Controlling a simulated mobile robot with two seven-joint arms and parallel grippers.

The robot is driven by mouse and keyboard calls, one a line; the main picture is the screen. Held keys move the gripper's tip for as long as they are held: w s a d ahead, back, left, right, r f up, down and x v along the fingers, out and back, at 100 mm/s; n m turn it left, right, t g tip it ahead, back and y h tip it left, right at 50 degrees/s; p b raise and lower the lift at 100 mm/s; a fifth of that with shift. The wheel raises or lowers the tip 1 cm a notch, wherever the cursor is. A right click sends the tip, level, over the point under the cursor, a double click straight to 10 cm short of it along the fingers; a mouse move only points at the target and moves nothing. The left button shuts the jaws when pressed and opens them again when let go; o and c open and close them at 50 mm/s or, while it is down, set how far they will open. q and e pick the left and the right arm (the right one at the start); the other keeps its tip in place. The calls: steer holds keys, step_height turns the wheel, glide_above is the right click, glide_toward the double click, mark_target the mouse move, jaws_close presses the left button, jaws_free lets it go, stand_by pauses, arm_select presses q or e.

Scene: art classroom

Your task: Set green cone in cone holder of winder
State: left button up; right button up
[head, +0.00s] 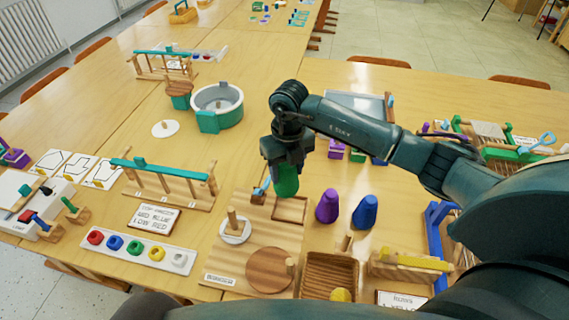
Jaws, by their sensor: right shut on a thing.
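My right gripper (287,172) points down and is shut on the green cone (287,184). The cone hangs over the far part of the wooden winder board (215,265), near a shallow square recess (290,209). I cannot tell how high above the board it is. The winder also carries a white disc with a wooden peg (236,230) and a round wooden disc (266,268) with a small knob. A blue-tipped part (261,188) sits just left of the cone. My left gripper is not in view.
A purple cone (327,206) and a blue cone (365,212) stand right of the winder. A wooden tray (329,268) is at the front. A teal-barred rack (165,185) and a white strip of coloured pieces (137,250) lie left. A round tub (217,105) stands behind.

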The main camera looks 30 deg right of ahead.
steer(key=m, duration=0.3)
steer(key=f+m, duration=0.1)
steer(key=shift+w+d+f+m, duration=0.1)
steer(key=shift+w+d+m, duration=0.05)
steer(key=shift+d+m, duration=0.25)
steer(key=shift+d+f+m+p, duration=0.1)
steer(key=shift+f+m+p, duration=0.25)
steer(key=shift+m, duration=0.55)
steer(key=shift+d+f+m, duration=0.1)
steer(key=shift+f+m, duration=0.05)
steer(key=shift+m, duration=0.35)
steer(key=shift+f+b, duration=0.8)
steer(key=shift+f, duration=0.15)
steer(key=shift+f+b, duration=0.7)
steer(key=shift+f, duration=0.2)
steer(key=shift+f+b, duration=0.3)
steer(key=shift+f, duration=0.25)
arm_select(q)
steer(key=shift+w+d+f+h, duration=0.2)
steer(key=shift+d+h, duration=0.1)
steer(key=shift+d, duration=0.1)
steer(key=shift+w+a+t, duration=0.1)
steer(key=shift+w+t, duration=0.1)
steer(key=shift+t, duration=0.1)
